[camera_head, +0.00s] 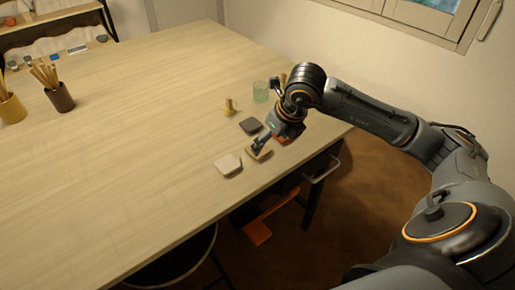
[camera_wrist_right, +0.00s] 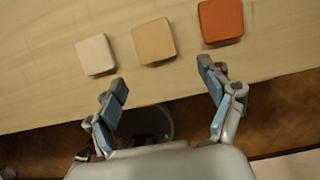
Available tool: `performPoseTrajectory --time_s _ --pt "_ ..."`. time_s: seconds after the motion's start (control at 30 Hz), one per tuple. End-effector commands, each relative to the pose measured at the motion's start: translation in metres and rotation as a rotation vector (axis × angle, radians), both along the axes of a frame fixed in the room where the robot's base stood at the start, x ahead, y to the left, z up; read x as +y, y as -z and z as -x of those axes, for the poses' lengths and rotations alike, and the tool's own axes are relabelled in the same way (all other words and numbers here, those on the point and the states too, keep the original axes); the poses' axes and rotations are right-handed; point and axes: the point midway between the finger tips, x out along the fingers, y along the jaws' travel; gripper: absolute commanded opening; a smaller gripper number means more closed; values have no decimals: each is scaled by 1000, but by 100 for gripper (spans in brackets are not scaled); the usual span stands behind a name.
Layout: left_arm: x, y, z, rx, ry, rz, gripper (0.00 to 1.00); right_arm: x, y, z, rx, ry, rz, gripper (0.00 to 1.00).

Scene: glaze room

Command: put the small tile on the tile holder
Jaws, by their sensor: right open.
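Three square tiles lie in a row near the table's edge: an off-white tile (camera_head: 228,164) (camera_wrist_right: 96,55), a tan tile (camera_head: 261,154) (camera_wrist_right: 154,41) and an orange tile (camera_wrist_right: 221,20). In the head view the orange one is mostly hidden behind my right gripper. A dark grey square piece (camera_head: 251,125) lies farther in. A small wooden piece with an upright post (camera_head: 229,108) stands behind it; I cannot tell whether it is the tile holder. My right gripper (camera_head: 260,144) (camera_wrist_right: 162,78) is open and empty, close to the tan tile. My left gripper is out of view.
A greenish glass (camera_head: 261,92) stands near the right arm. Two cups of wooden sticks, one tan (camera_head: 12,109) and one dark (camera_head: 60,98), stand at the left. The table's (camera_head: 120,170) middle is clear. A dark stool (camera_head: 175,262) is below its front edge.

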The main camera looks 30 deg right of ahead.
Motion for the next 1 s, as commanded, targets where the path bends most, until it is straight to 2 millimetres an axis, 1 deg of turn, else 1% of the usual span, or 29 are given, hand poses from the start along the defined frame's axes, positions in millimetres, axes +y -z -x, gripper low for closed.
performPoseTrajectory --time_s 0.13,0.23,0.37,0.4,0.5,0.6,0.77,0.8,0.87,0.9,0.97,1.0 --pt "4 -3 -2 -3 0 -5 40 1 8 -4 1 -1 -2 81" --pt "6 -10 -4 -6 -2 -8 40 3 14 -11 1 -1 -4 81" --pt "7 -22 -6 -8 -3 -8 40 7 30 -24 2 -1 -4 81" --pt "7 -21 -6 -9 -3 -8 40 6 37 -26 4 1 -3 81" --pt "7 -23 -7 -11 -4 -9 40 6 47 -30 2 -1 -2 81" --pt "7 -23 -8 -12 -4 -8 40 6 51 -32 -1 -2 0 81" --pt "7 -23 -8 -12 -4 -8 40 6 51 -32 -1 -2 0 81" --pt "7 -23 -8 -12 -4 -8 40 6 51 -32 -1 -2 0 77" --pt "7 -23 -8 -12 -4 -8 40 6 51 -32 -1 -1 -1 65" --pt "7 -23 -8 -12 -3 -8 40 6 51 -32 -1 -1 -1 57" --pt "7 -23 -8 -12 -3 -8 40 6 51 -32 -1 -1 -1 44" --pt "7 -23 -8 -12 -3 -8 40 6 51 -31 -1 -1 -1 36"
